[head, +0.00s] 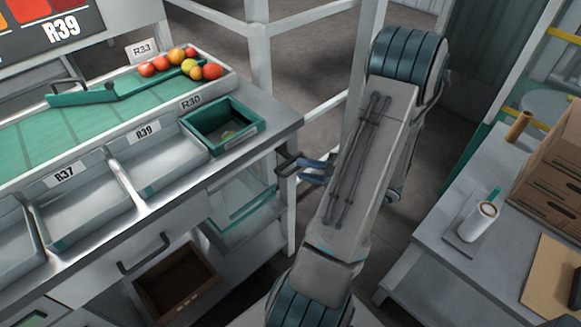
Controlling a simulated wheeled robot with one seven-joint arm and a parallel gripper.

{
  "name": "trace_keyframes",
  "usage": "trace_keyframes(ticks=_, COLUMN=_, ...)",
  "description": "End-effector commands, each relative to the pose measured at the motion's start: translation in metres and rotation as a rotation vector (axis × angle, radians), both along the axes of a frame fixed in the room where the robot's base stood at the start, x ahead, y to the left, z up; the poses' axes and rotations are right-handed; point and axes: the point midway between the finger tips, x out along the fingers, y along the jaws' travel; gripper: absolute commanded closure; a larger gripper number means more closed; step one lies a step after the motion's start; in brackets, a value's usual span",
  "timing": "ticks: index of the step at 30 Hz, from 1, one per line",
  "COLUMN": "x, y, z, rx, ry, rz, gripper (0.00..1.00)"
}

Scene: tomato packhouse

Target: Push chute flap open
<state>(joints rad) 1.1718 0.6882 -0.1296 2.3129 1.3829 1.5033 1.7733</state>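My gripper (290,166) is small and dark beside the right end of the sorting bench, partly behind my own arm link. Its fingers point left toward the bench; their gap is too small to make out, and nothing is seen held. A pale, see-through panel with green edges (243,203) is under the bench top, left of and below my gripper. It may be the chute flap; I cannot tell whether it hangs shut. A green bar with a dark handle (110,92) lies across the green belt, far left of my gripper.
Several red and yellow tomatoes (211,72) lie at the belt's far end. A green bin (235,143) is set in the bench (283,114). An open drawer (214,277) is below. A grey table (425,262) with cartons (548,193) is right. Bare floor lies between.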

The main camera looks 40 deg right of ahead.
Motion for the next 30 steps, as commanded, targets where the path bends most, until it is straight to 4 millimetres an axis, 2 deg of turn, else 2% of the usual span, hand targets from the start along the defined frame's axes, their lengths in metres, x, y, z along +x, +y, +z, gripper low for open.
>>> trace_keyframes(ticks=3, x=0.02, y=0.011, z=-0.004, rx=0.001, ry=-0.001, rz=0.003, gripper=0.68)
trace_keyframes(ticks=9, x=0.04, y=0.02, z=-0.008, rx=-0.001, ry=0.0, rz=0.001, gripper=0.68)
trace_keyframes(ticks=20, x=0.045, y=0.023, z=-0.009, rx=-0.002, ry=0.0, rz=0.0, gripper=0.68)
trace_keyframes(ticks=21, x=0.045, y=0.023, z=-0.009, rx=-0.002, ry=0.0, rz=0.0, gripper=0.73)
trace_keyframes(ticks=24, x=0.044, y=0.023, z=-0.009, rx=-0.002, ry=0.0, rz=0.0, gripper=1.0)
trace_keyframes(ticks=30, x=0.045, y=0.024, z=-0.011, rx=-0.001, ry=-0.003, rz=0.003, gripper=1.0)
